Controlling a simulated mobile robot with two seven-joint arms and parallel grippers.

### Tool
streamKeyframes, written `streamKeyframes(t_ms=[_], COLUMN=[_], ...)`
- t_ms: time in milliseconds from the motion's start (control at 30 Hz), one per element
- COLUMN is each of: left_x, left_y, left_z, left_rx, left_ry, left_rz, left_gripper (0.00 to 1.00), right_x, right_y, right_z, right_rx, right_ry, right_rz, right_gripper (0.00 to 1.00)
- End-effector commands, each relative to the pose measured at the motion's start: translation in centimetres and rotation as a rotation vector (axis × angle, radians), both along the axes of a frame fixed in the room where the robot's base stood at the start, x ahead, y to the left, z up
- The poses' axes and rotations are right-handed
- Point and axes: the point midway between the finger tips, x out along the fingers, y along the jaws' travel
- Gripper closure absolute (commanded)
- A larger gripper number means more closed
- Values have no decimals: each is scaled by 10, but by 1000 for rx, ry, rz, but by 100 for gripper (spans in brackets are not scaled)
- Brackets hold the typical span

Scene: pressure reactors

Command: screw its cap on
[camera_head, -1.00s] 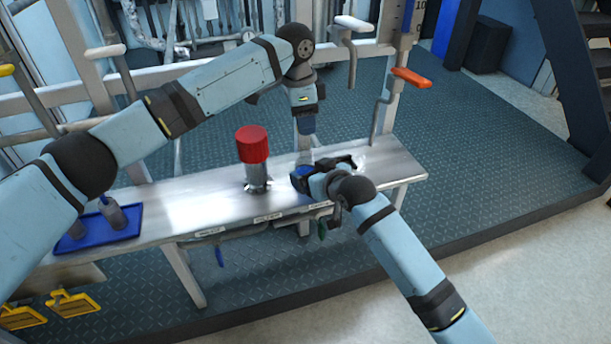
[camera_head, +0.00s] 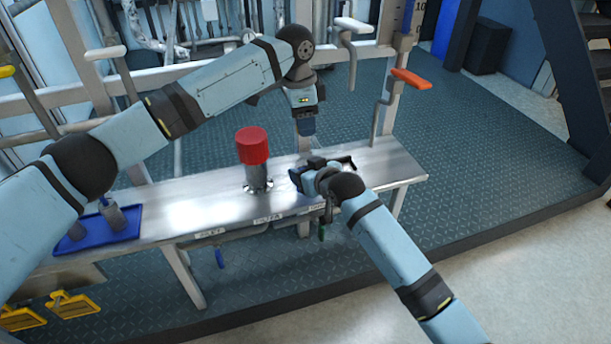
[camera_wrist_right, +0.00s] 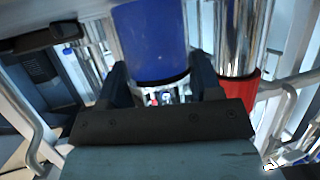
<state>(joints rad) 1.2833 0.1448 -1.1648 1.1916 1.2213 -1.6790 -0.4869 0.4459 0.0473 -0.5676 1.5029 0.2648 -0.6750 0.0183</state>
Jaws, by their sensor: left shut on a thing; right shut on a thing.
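A red-topped metal cylinder (camera_head: 252,146) stands upright on the bench. In the right wrist view its red part (camera_wrist_right: 243,92) and shiny metal body show at the right. A blue cylinder (camera_wrist_right: 152,42) lies between the dark fingers of my right gripper (camera_wrist_right: 163,82), which is shut on it. In the head view my right gripper (camera_head: 303,177) is low over the bench, right of the red-topped cylinder, and hides most of what it holds. My left gripper (camera_head: 306,126) points down above it, shut on a dark blue piece. Whether the two held things touch is unclear.
The metal bench (camera_head: 190,212) has bare room left of the red-topped cylinder. A blue tray (camera_head: 75,246) with grey parts is at its left end. Pipes and valve handles, including an orange one (camera_head: 411,78), rise behind the bench.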

Motion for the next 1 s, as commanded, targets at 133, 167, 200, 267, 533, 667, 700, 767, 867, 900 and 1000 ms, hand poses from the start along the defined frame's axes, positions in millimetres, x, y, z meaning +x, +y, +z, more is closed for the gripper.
streamKeyframes(t_ms=[133,167,200,267,533,667,700,767,867,900,1000], left_x=[0,0,-1,-1,0,0,0,0,0,0,0], left_y=[0,0,0,0,0,0,0,0,0,0,0], left_z=[-10,-14,-20,-29,-49,-49,-49,-49,-49,-49,-52], left_rx=[0,0,1,0,-1,-1,-1,-1,-1,-1,-1], left_ry=[3,3,2,3,0,0,0,0,0,0,1], left_rz=[1,1,1,1,0,0,0,0,0,0,1], left_gripper=[79,79,79,79,79,79,79,79,79,79,79], right_x=[0,0,0,0,0,0,0,0,0,0,0], right_y=[0,0,0,0,0,0,0,0,0,0,0], right_z=[0,0,0,0,0,0,0,0,0,0,0], right_rx=[0,0,0,0,-1,-1,-1,-1,-1,-1,-1], right_ry=[0,0,0,0,1,1,1,1,1,1,1], right_rz=[0,0,0,0,0,0,0,0,0,0,0], right_gripper=[84,84,84,84,84,84,84,84,84,84,84])
